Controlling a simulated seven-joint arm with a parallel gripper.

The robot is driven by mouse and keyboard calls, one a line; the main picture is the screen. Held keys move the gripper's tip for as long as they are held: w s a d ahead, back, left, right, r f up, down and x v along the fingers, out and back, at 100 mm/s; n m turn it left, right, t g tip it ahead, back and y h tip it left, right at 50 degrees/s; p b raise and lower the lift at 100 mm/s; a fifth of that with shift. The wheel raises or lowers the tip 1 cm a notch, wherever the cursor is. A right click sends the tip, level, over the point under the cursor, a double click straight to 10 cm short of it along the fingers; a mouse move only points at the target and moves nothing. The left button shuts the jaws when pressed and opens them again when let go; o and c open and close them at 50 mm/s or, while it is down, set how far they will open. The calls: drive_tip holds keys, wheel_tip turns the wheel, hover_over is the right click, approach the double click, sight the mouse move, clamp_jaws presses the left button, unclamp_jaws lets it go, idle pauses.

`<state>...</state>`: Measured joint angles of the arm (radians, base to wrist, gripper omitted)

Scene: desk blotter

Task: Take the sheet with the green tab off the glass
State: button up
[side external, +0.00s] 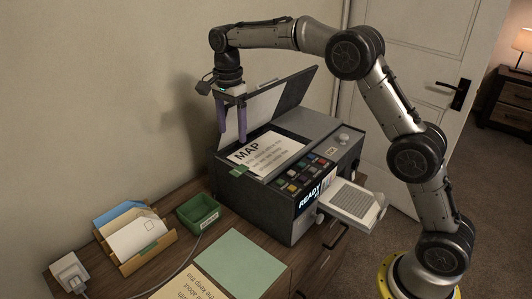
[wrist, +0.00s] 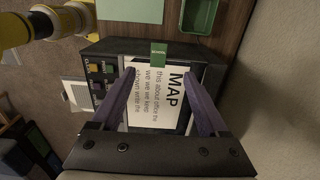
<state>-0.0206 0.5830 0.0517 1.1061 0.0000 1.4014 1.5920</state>
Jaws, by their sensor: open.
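The sheet (side external: 268,152), headed "MAP", lies on the glass of a dark copier (side external: 262,206) whose lid (side external: 290,92) is raised. Its green tab (side external: 238,171) sticks out over the copier's edge. In the wrist view the sheet (wrist: 158,92) lies between and beneath my fingers, and the tab (wrist: 158,54) shows just beyond the fingertips. My gripper (side external: 232,138) has purple fingers, points down and is open and empty. It appears above the tab side of the sheet; the exact height is hard to tell. The wrist view shows both fingers (wrist: 158,72) spread wide.
The raised lid stands close behind my gripper. A green bin (side external: 198,214), a holder with envelopes (side external: 135,236), a pale green sheet (side external: 240,262) and a yellow sheet (side external: 188,286) are on the desk. An output tray (side external: 352,202) juts from the copier's right. The wall is at left.

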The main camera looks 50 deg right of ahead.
sight(236, 173)
wheel_tip(236, 173, down, 12)
drive_tip(key=shift+s+r, duration=0.1)
idle(0.5)
drive_tip(key=shift+f, duration=0.2)
idle(0.5)
drive_tip(key=shift+c, duration=0.3)
drive_tip(key=c, duration=1)
drive_tip(key=shift+r, duration=0.1)
